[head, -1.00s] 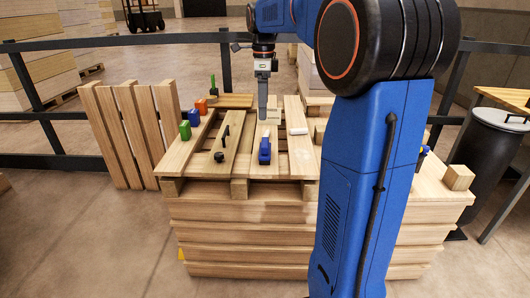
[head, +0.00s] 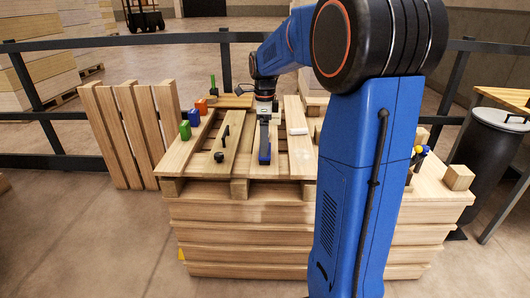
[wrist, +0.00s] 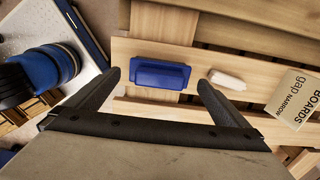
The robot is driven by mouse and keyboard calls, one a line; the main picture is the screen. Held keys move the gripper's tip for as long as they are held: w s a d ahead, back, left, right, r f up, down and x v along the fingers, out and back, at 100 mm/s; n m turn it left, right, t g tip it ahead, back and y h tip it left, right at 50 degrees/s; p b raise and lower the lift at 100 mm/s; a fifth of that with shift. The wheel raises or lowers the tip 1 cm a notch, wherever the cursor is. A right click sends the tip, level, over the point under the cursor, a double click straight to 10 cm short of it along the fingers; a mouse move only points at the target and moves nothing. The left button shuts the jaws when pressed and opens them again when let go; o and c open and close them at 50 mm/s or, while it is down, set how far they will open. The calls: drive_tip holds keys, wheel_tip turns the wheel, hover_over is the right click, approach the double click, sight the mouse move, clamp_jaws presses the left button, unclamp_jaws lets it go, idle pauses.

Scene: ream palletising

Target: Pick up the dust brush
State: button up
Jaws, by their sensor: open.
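The dust brush appears to be the blue oblong thing (head: 265,158) lying on a slat of the pallet top in the head view. In the wrist view the blue brush (wrist: 160,73) lies lengthwise across the space between my two fingers. My gripper (head: 264,140) is just above or at the brush in the head view, partly hiding it. In the wrist view my gripper (wrist: 157,88) is open, with a finger off each end of the brush. I see no finger touching it.
A white block (wrist: 227,80) lies close right of the brush. A printed card (wrist: 294,98) is farther right.

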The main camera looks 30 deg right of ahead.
drive_tip(key=shift+f, duration=1.35)
drive_tip(key=shift+c, duration=0.3)
drive_tip(key=c, duration=0.9)
drive_tip(key=shift+c, duration=0.2)
wheel_tip(320, 180, up, 10)
drive_tip(key=shift+r, duration=0.1)
